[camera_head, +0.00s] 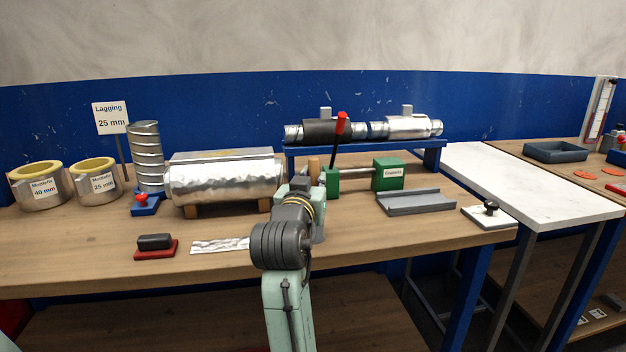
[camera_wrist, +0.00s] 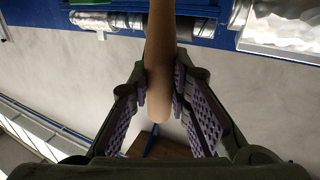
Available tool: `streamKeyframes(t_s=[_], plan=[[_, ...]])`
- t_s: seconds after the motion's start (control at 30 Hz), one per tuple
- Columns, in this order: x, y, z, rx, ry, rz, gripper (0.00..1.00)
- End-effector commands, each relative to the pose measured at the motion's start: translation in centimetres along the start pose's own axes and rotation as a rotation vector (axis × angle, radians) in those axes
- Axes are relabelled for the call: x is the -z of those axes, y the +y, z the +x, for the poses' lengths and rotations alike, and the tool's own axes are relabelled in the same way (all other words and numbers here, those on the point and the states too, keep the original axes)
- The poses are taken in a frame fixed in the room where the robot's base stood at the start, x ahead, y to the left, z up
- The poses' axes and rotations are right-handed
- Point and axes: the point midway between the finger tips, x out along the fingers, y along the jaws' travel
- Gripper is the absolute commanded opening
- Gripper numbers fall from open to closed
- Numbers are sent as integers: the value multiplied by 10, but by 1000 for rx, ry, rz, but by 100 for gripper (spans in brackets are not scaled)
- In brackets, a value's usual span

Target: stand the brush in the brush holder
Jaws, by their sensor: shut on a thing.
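In the wrist view, my gripper (camera_wrist: 160,84) is shut on the light wooden handle of the brush (camera_wrist: 159,40), one pad on each side. The handle's rounded end shows between the fingers; the rest runs out of the top of the picture. In the head view, the tip of the wooden handle (camera_head: 314,165) shows just above my wrist, in front of the green clamp stand. My arm hides the fingers and most of the brush there. I cannot clearly make out the brush holder; a greyish shape just right of my wrist is mostly covered.
A foil-wrapped duct (camera_head: 225,180) lies on wooden blocks to the left. Green blocks with a rod (camera_head: 355,171), a blue rack with pipes (camera_head: 363,145) and a grey tray (camera_head: 415,202) are to the right. A red-based stamp (camera_head: 155,246) lies at front left.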

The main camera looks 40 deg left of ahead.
Motion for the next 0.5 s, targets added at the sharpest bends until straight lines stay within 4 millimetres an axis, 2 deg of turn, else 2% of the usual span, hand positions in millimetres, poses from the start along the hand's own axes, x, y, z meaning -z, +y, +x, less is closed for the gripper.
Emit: streamKeyframes(t_s=[0.1, 0.13, 0.5], plan=[[-4, 0, 0, 0, 1, 0, 0], [-3, 0, 0, 0, 1, 0, 19], [-2, 0, 0, 0, 1, 0, 41]])
